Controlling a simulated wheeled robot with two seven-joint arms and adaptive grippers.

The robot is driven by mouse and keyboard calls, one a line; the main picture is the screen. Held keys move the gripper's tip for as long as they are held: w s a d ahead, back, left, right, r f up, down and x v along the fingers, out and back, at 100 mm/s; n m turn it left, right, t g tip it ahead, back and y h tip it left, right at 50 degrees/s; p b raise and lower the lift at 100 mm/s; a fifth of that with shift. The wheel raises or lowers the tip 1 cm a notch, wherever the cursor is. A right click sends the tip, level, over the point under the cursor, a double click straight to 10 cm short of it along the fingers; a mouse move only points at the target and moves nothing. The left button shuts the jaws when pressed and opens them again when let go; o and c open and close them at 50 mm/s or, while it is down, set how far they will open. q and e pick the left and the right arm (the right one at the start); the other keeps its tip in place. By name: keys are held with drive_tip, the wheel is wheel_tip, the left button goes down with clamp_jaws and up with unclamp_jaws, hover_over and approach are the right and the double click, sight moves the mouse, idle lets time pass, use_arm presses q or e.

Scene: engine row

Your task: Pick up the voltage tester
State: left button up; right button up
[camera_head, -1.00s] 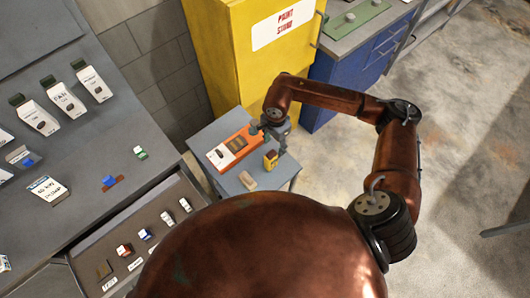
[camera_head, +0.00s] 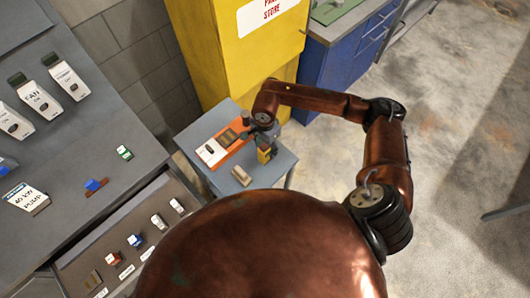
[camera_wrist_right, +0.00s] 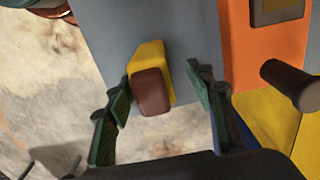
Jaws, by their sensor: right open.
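The likely voltage tester is a small upright yellow block (camera_head: 263,156) at the right side of a small grey table (camera_head: 272,176). In the right wrist view, the tester (camera_wrist_right: 152,92) shows yellow sides and a dark reddish-brown top. My right gripper (camera_head: 266,140) is directly above it in the head view and hides part of it. In the wrist view, the open fingers of the right gripper (camera_wrist_right: 162,92) stand on either side of the tester, with gaps showing at both sides. My left gripper is not in view.
An orange board (camera_head: 220,147) with a white label lies beside the tester on the table. A small tan block (camera_head: 241,175) lies near the front edge. A yellow cabinet (camera_head: 225,65) stands behind. A grey panel with an open drawer (camera_head: 110,245) is at left.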

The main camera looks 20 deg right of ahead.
drive_tip(key=f, duration=0.3)
drive_tip(key=s+f+p, duration=0.1)
drive_tip(key=shift+a+f, duration=0.15)
drive_tip(key=shift+a, duration=0.1)
drive_tip(key=shift+w+f, duration=0.1)
drive_tip(key=shift+f, duration=0.25)
drive_tip(key=shift+c, duration=0.2)
clamp_jaws()
